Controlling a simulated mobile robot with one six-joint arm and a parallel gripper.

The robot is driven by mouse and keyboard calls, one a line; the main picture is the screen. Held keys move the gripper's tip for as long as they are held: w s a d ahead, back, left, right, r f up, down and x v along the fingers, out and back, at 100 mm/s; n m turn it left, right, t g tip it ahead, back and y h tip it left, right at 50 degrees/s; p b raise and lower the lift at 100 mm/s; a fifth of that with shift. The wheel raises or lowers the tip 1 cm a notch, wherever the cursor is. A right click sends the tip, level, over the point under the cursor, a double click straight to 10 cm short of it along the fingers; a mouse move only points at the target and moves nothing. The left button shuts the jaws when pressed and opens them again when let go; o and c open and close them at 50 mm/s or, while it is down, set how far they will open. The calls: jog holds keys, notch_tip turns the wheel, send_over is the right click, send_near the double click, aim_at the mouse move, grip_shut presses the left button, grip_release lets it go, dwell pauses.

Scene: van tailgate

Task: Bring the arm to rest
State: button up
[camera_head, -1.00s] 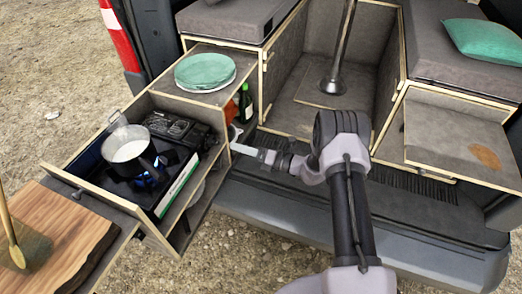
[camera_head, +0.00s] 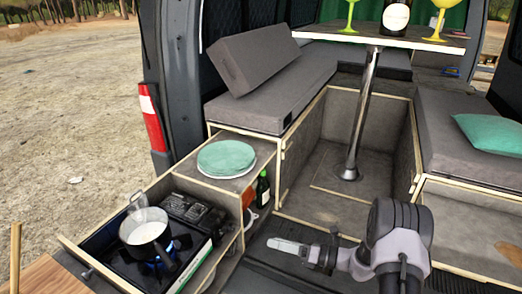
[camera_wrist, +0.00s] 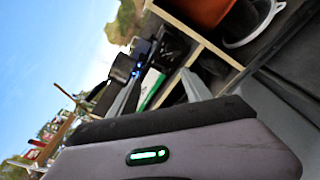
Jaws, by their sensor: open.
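My arm reaches in from the lower right of the head view. My gripper (camera_head: 272,243) points left over the van's rear sill, to the right of the pull-out kitchen. It is open, and I see nothing between its fingers. In the wrist view, its grey housing with a green light fills the lower part, and the pale fingers (camera_wrist: 190,88) point toward the kitchen drawer.
A pot (camera_head: 146,233) stands on the stove (camera_head: 180,265) over a blue flame. Green plates (camera_head: 226,158) sit on the cabinet top, with a bottle (camera_head: 262,189) beside it. A table (camera_head: 390,38) with glasses and a bottle stands behind. The floor recess is clear.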

jog(key=s+a+r+n+g+h, duration=0.2)
jog(key=s+a+r+n+g, duration=0.1)
jog(key=s+r+n, duration=0.5)
jog(key=s+a+r+n+g+h, duration=0.25)
jog(key=s+r+n+g, duration=0.2)
jog(key=r, duration=0.45)
jog(key=s+d+r+n+t+h, duration=0.3)
jog(key=s+r+n+h, duration=0.1)
jog(key=s+n, duration=0.3)
jog(key=s+d+r+n+t+h, duration=0.3)
jog(key=s+r+n+h, duration=0.2)
jog(key=s+n, duration=0.3)
jog(key=shift+s, duration=1.15)
jog(key=shift+n, duration=0.25)
